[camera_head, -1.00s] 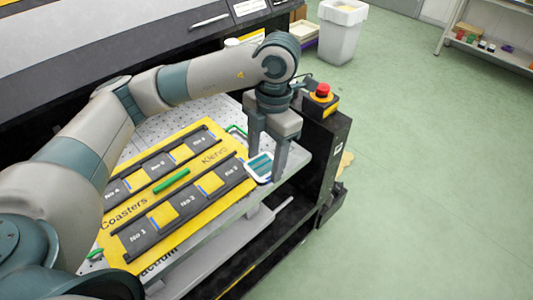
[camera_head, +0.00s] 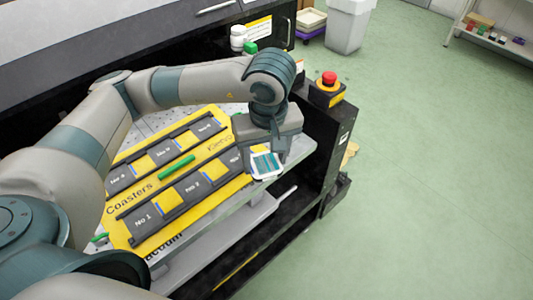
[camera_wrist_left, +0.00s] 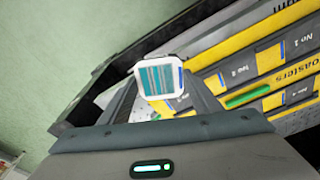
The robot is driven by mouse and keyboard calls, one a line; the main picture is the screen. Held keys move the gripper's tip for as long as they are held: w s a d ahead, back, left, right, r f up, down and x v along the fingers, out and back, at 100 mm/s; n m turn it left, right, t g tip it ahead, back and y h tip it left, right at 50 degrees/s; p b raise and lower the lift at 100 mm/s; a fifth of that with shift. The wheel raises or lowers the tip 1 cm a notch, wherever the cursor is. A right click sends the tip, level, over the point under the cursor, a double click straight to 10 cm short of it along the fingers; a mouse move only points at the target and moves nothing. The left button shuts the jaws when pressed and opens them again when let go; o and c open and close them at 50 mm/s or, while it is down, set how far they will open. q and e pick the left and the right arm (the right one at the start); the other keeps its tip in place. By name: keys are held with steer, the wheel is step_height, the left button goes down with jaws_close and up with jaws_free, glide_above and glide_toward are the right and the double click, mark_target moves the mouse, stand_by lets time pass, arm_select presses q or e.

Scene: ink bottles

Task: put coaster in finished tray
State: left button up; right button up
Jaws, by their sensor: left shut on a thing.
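The coaster (camera_head: 266,165) is a small white-edged square with teal stripes. My left gripper (camera_head: 262,160) is shut on it and holds it at the right end of the yellow jig plate. The coaster (camera_wrist_left: 160,78) also shows between the fingers in the left wrist view. I cannot tell how high it is above the bed. No tray marked finished can be made out; a stack of pale trays (camera_head: 311,19) stands on the floor at the back. My right gripper is not in view.
The yellow jig (camera_head: 150,189) has dark numbered slots and a green handle (camera_head: 176,167). A red emergency button (camera_head: 329,77) stands at the machine's right corner. A white bin (camera_head: 346,27) and a shelf (camera_head: 500,42) stand behind. The green floor at right is clear.

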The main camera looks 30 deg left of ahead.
arm_select(q)
steer(key=m, duration=0.5)
steer(key=shift+s+a+f+h, duration=0.1)
steer(key=shift+s+f+h, duration=0.15)
steer(key=shift+f+h, duration=0.05)
steer(key=m, duration=0.4)
steer(key=shift+s+f, duration=0.15)
steer(key=shift+s, duration=0.05)
